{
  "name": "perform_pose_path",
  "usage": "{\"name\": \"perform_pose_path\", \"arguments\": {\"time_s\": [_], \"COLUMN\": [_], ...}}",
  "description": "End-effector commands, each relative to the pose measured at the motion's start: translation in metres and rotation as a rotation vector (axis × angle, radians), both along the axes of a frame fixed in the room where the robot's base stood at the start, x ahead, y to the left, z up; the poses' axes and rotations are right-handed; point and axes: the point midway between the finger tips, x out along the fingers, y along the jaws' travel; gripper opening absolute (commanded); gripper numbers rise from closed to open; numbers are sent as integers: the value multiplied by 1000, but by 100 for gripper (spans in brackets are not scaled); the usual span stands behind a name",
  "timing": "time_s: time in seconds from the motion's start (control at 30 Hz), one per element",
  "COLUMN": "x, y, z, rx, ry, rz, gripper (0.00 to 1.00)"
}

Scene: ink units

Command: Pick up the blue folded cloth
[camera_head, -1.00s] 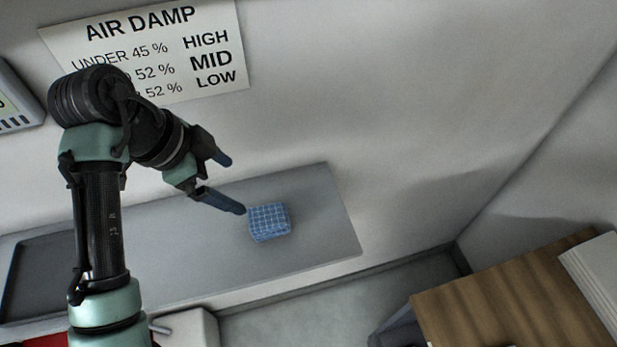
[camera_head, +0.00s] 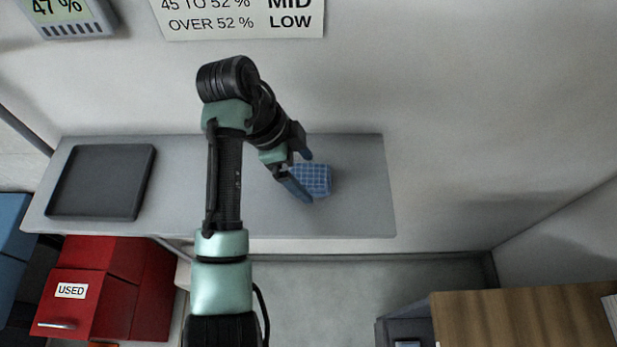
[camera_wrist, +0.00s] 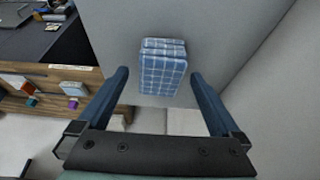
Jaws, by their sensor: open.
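The blue folded cloth (camera_head: 316,179), with a white grid pattern, lies on the grey shelf (camera_head: 355,215) near its right end. My gripper (camera_head: 300,176) is open beside the cloth, with one finger overlapping its left part in the head view. In the wrist view the cloth (camera_wrist: 163,70) shows whole, ahead of and between the two spread blue fingers of my gripper (camera_wrist: 163,82). I see space on both sides of it there, and nothing is held.
A dark empty tray (camera_head: 101,182) lies on the shelf's left end. Below stands a red bin (camera_head: 105,290) marked USED. A wooden surface (camera_head: 520,318) is at the lower right. A humidity display (camera_head: 68,14) and a printed sign (camera_head: 240,20) are on the wall above.

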Motion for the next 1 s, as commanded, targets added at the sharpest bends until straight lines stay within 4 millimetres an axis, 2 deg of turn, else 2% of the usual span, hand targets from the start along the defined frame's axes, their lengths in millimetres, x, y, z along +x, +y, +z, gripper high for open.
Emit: {"name": "perform_pose_path", "arguments": {"time_s": [0.2,0.43,0.47,0.9,0.93,1.0], "x": [0,1,1,1,1,1], "y": [-8,-9,-9,-9,-9,-9], "z": [-19,-22,-22,-21,-21,-21], "rx": [1,1,1,1,1,1], "ry": [1,-1,-1,-2,-2,-3], "rz": [2,2,2,1,1,1], "gripper": [100,100,96,17,14,14]}}
